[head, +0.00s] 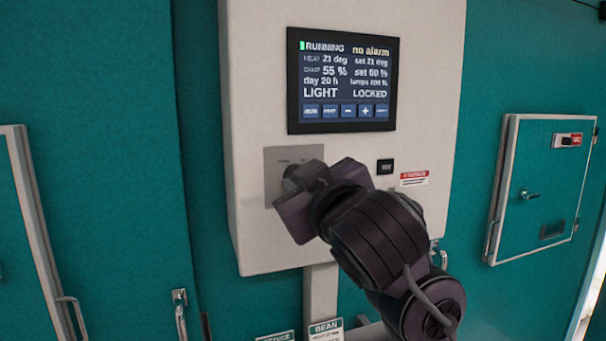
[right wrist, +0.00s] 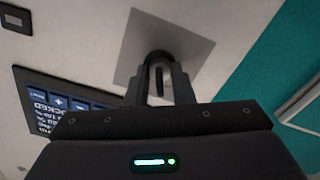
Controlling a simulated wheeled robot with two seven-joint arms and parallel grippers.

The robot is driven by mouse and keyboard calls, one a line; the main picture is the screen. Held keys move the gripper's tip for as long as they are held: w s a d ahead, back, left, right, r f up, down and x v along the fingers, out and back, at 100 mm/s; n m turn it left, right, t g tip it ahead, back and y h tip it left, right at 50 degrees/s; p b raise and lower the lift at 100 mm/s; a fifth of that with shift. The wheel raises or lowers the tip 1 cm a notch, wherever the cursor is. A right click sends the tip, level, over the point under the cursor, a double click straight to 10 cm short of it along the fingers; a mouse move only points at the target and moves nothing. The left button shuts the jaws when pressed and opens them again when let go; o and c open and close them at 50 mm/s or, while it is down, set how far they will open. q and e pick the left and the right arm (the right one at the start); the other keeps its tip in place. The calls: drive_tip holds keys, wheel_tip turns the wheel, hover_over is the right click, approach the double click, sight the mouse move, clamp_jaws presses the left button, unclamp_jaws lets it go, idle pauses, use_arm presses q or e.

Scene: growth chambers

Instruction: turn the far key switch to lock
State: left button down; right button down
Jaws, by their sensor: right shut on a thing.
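The key switch (head: 291,178) sits on a grey square plate (head: 273,190) on the white control box, below its screen. My right gripper (head: 302,190) reaches it from the lower right and hides most of it. In the right wrist view the two fingers (right wrist: 159,82) are shut on the dark key of the switch (right wrist: 158,60), in front of the grey plate (right wrist: 190,40). The key's exact angle is hard to tell. The screen (head: 343,82) reads RUNNING, no alarm, LIGHT and LOCKED. My left gripper is not in view.
The white control box (head: 250,70) is mounted on a teal wall (head: 110,100). A small black socket-like part (head: 385,166) and a red-and-white label (head: 413,178) are right of my gripper. A framed teal door (head: 537,185) is at right, another door edge at left.

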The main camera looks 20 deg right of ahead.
drive_tip(key=shift+f+n, duration=0.1)
drive_tip(key=shift+n, duration=0.4)
drive_tip(key=c, duration=1.6)
unclamp_jaws()
